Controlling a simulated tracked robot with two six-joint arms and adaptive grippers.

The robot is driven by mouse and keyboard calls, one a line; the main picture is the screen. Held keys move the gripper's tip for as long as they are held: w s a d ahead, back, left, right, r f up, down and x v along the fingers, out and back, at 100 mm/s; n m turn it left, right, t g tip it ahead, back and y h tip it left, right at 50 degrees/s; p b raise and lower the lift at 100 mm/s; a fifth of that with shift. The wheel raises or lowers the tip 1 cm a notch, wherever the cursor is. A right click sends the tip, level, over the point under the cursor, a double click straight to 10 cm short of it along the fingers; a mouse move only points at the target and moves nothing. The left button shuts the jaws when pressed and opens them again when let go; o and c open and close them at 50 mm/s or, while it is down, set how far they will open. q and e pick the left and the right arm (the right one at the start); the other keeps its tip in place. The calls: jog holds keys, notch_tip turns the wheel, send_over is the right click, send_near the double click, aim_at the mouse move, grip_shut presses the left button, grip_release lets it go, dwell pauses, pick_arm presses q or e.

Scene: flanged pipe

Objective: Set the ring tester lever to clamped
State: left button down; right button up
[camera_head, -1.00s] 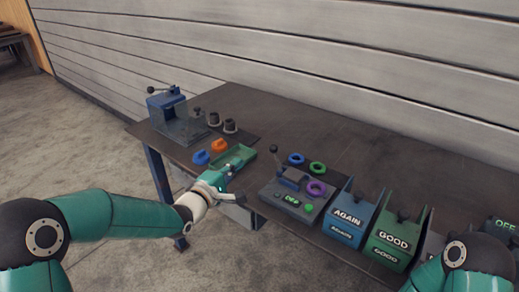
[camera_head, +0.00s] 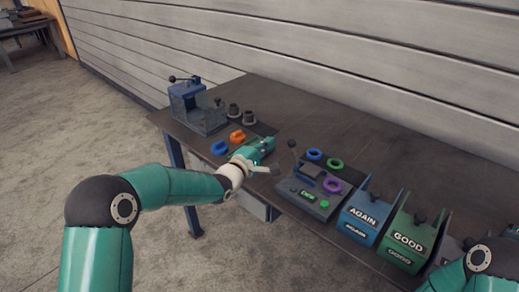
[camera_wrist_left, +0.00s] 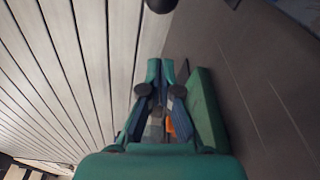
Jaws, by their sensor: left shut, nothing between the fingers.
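The ring tester (camera_head: 303,203) is a grey box near the front edge of the table, with a small green display and a purple ring (camera_head: 332,185) on it. Its lever (camera_head: 292,145) has a black knob and stands up, leaning left in the head view. My left gripper (camera_head: 270,147) is shut and empty, just left of the lever and apart from it, above the green tray. In the left wrist view the closed fingers (camera_wrist_left: 160,70) point toward a black knob (camera_wrist_left: 158,4), probably the lever's, cut off by the top edge. My right gripper is out of view.
A blue ring (camera_head: 219,148) and an orange ring (camera_head: 237,137) lie left of the gripper. Another blue ring (camera_head: 314,154) and a green ring (camera_head: 335,164) lie behind the tester. AGAIN (camera_head: 362,217) and GOOD (camera_head: 407,242) bins stand to its right. The table's back is clear.

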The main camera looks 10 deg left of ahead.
aim_at(294, 151)
pick_arm(q)
jog(key=x, duration=0.2)
jog(key=shift+w+d, duration=0.15)
jog(key=shift+w, duration=0.1)
jog(key=shift+s+d+r+p, duration=0.2)
jog(key=shift+s+d+p, duration=0.05)
jog(key=shift+s+d, duration=0.3)
jog(key=shift+s+d+r+p, duration=0.2)
jog(key=shift+s+d, duration=0.3)
jog(key=shift+d, duration=0.05)
jog(key=shift+s+d, duration=0.3)
jog(key=shift+d, duration=0.15)
